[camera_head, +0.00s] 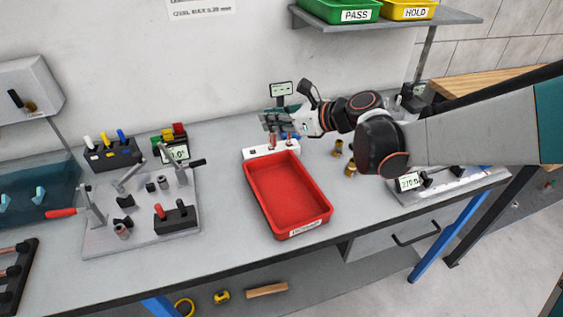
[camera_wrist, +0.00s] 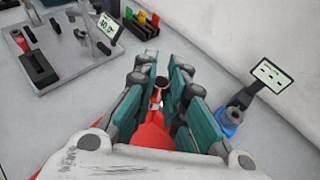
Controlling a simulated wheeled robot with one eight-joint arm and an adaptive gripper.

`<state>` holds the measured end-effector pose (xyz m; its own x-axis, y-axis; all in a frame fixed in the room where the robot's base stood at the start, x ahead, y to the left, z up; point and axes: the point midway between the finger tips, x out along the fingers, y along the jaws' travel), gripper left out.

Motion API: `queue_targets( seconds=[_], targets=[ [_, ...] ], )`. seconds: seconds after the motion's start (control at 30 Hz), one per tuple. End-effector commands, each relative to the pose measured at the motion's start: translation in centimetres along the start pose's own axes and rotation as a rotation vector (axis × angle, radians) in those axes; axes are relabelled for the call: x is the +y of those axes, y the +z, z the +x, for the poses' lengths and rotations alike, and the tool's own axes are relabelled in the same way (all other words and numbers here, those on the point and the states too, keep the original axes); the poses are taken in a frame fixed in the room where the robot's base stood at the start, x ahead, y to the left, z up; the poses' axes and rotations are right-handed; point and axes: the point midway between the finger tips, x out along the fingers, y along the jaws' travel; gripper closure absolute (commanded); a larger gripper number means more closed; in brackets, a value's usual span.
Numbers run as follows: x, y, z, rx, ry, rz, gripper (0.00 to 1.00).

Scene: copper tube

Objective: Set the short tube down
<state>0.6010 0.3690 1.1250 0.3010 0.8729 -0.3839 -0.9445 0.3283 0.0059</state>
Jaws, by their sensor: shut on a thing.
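My gripper (camera_head: 272,122) is above the back of the bench, just behind the red tray (camera_head: 286,192). In the wrist view my gripper (camera_wrist: 158,90) has its teal-padded fingers closed around a small copper-brown tube end (camera_wrist: 161,82), which I take as the short tube. Most of the tube is hidden between the fingers, and whether it touches anything below is unclear. A white block (camera_head: 258,153) with upright copper-coloured pieces stands right under the gripper, at the tray's back edge. The tray looks empty.
A small display (camera_head: 281,88) stands behind the gripper. A grey fixture plate (camera_head: 150,220) with clamps is at left. Brass fittings (camera_head: 350,168) stand right of the tray. A shelf (camera_head: 440,20) with green and yellow bins hangs above.

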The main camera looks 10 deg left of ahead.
Motion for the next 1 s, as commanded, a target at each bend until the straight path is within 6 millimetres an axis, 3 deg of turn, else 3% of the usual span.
queue_targets(
  seconds=[0.1,0.3,0.63,0.87,1.0],
  targets=[
    [0.0,-3.1,1.3,0.000,0.000,0.000,1.00],
    [-0.1,-7.0,2.9,0.000,0.000,0.000,1.00],
    [-0.1,-9.2,3.8,0.000,0.000,0.000,1.00],
    [-0.1,-12.2,5.1,0.000,0.000,0.000,1.00],
    [-0.1,-12.4,5.1,0.000,-0.001,0.000,1.00]
  ],
)
